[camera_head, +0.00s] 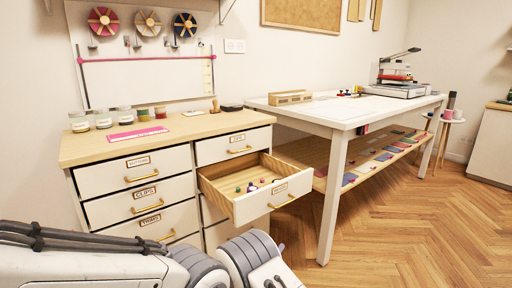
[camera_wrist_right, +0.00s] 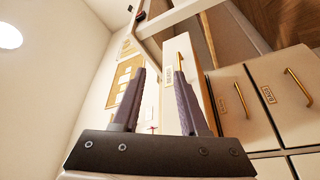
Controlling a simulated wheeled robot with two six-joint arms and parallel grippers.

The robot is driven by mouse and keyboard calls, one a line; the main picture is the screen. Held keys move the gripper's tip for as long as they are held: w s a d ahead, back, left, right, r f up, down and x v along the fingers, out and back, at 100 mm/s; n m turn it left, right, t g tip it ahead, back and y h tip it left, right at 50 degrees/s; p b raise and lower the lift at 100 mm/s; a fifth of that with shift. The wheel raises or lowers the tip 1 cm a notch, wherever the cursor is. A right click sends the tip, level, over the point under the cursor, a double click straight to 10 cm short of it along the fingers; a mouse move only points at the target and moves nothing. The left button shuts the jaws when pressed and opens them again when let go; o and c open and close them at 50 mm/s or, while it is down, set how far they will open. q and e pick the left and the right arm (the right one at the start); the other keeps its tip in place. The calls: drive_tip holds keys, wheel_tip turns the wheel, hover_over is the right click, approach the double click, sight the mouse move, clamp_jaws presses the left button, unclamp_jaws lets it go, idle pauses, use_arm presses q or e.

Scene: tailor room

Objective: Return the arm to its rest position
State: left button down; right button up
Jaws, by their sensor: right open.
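My right gripper (camera_wrist_right: 162,75) shows in the right wrist view with its two dark fingers apart and nothing between them. The open drawer (camera_head: 268,200) sticks out of the cabinet in the head view, below a shut top drawer, with several small items inside. In the right wrist view a labelled white drawer front (camera_wrist_right: 170,68) with a gold handle is beyond the fingers; I cannot tell a gap or contact. White and grey links of my own arm cross the bottom left of the head view. My left gripper is not in view.
The cabinet (camera_head: 160,135) carries several jars and a pink item on top. A white table (camera_head: 345,111) stands right of it, with a press (camera_head: 396,88) and a low shelf of colored pieces. The wooden floor (camera_head: 420,220) at the right is clear.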

drive_tip(key=w+d+r+m+g+y, duration=0.2)
drive_tip(key=w+r+g+y, duration=0.1)
drive_tip(key=w+y, duration=0.35)
drive_tip(key=s+d+r+m+g+y, duration=0.15)
drive_tip(key=s+d+g, duration=0.25)
drive_tip(key=s, duration=0.6)
drive_tip(key=s+d+m+g+y, duration=0.1)
drive_tip(key=s+d+g+y, duration=0.2)
drive_tip(key=s, duration=0.7)
drive_tip(key=s+d+r+m+g, duration=0.1)
drive_tip(key=s+d+g, duration=0.3)
drive_tip(key=s, duration=0.6)
drive_tip(key=s+a+r+n+g+y, duration=0.1)
drive_tip(key=s+a+r+n+g, duration=0.2)
drive_tip(key=s+a, duration=0.35)
drive_tip(key=s+a+r+n, duration=0.2)
drive_tip(key=s+a+n, duration=0.3)
drive_tip(key=s+a, duration=0.15)
use_arm(q)
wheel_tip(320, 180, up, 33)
drive_tip(key=p, duration=3.2)
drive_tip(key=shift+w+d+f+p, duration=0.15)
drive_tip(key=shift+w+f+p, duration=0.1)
drive_tip(key=shift+p, duration=0.1)
use_arm(e)
wheel_tip(320, 180, up, 33)
drive_tip(key=shift+w+a, duration=0.2)
drive_tip(key=shift+a, duration=0.15)
